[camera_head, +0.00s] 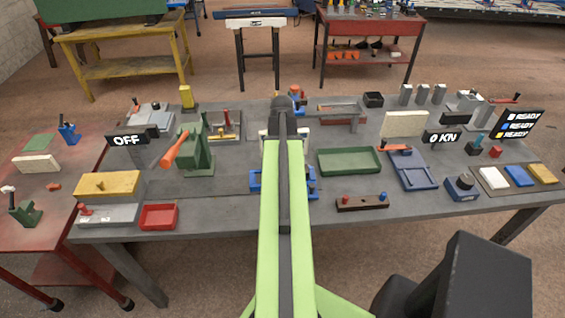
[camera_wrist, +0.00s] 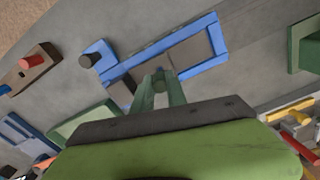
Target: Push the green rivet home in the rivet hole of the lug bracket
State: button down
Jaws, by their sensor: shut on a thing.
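My gripper (camera_wrist: 160,86) points down over a blue fixture (camera_wrist: 211,64) in the wrist view. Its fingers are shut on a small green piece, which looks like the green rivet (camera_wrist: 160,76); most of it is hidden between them. Flat grey parts lie in the blue fixture, and the larger one (camera_wrist: 188,54), just beyond the fingertips, looks like the lug bracket. The rivet hole cannot be made out, nor whether the rivet touches the bracket. In the head view my arm hides the gripper and most of the blue fixture (camera_head: 255,181).
A black-knobbed blue clamp (camera_wrist: 93,58) adjoins the fixture. A green tray (camera_head: 324,167) stands to its right in the head view, and a green press (camera_head: 197,158) with an orange handle to its left. A brown block (camera_head: 350,205) with red and blue pegs sits near the front edge.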

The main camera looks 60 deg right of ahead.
jog(key=shift+f+b, duration=1.6)
jog(key=shift+b, duration=0.05)
jog(key=c, duration=1.3)
grip_release()
jog(key=shift+o, duration=0.2)
jog(key=shift+r, duration=0.2)
notch_tip(320, 180, up, 17)
jog(key=p, duration=1.7)
jog(key=shift+p, duration=0.3)
